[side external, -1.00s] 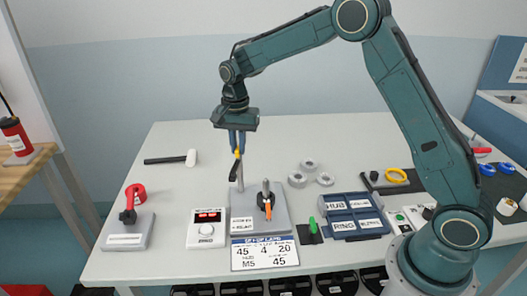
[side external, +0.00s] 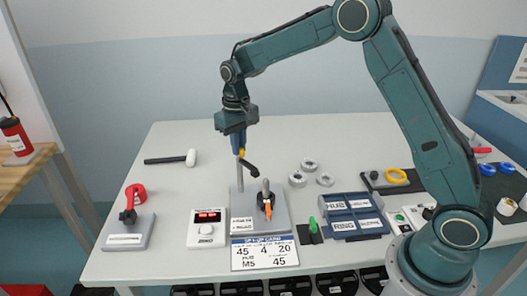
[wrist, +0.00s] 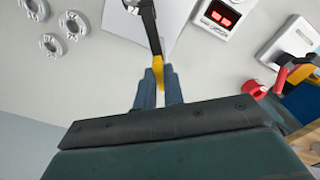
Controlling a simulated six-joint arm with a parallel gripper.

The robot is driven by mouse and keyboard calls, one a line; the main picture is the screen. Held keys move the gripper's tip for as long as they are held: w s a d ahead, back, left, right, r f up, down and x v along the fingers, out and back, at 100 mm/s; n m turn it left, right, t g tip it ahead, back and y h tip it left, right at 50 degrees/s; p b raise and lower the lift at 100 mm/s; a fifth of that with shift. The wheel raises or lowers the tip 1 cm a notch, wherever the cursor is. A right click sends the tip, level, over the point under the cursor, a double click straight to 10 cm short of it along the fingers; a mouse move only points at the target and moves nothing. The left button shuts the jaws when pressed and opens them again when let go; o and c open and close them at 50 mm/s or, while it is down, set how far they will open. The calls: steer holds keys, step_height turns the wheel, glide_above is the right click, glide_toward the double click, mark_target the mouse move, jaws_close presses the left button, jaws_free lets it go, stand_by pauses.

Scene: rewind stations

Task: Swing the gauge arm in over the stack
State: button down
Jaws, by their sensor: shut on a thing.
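The gauge arm (side external: 251,167) is a dark bar with a yellow end, at the top of a thin grey post (side external: 240,178) on the grey base plate. My gripper (side external: 239,149) is shut on the yellow end, from above. In the wrist view the blue fingers (wrist: 158,90) sit on both sides of the yellow part (wrist: 158,70), and the dark bar (wrist: 149,22) runs away to the top edge. The bar's free end points right and down, near the upright spindle (side external: 266,188) with a black and orange piece at its foot. I cannot tell whether it is over the spindle.
A readout box (side external: 208,229) with red digits stands left of the base plate (side external: 280,220). Loose grey rings (side external: 298,179) lie behind and right. Blue labelled bins (side external: 352,215) are farther right. A hammer (side external: 172,159) and a red-clamped fixture (side external: 128,231) are left.

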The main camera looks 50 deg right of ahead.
steer(key=shift+n, duration=1.3)
steer(key=c, duration=1.5)
jaws_free()
steer(key=shift+r, duration=0.1)
step_height(320, 180, up, 14)
